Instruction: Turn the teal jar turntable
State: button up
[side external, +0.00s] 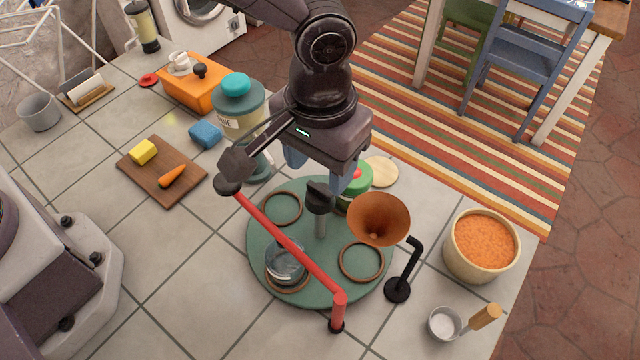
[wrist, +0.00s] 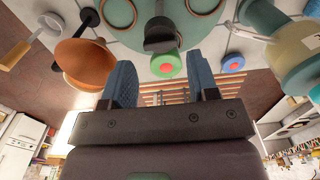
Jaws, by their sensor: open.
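The teal jar turntable (side external: 262,240) lies on the tiled counter as a round disc with brown rings on top. A grey post topped by a dark knob (side external: 320,196) stands at its middle; the knob also shows in the wrist view (wrist: 159,36). A glass jar (side external: 286,262) sits in the front ring. My gripper (side external: 318,168) is above the turntable's far side, close to the knob in the side view. Its two blue fingers are apart with nothing between them, also in the wrist view (wrist: 160,75). The gripper hides part of the far edge.
A red bar (side external: 290,246) crosses above the turntable's left and front. A copper funnel (side external: 380,216) on a black stand overhangs its right. A green jar with a red top (side external: 356,174) is behind. A large teal-lidded jar (side external: 238,104) stands back left; a tub (side external: 447,243) is right.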

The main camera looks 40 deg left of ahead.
aim_at(321, 189)
jog(key=shift+f, duration=2.75)
jog(key=c, duration=1)
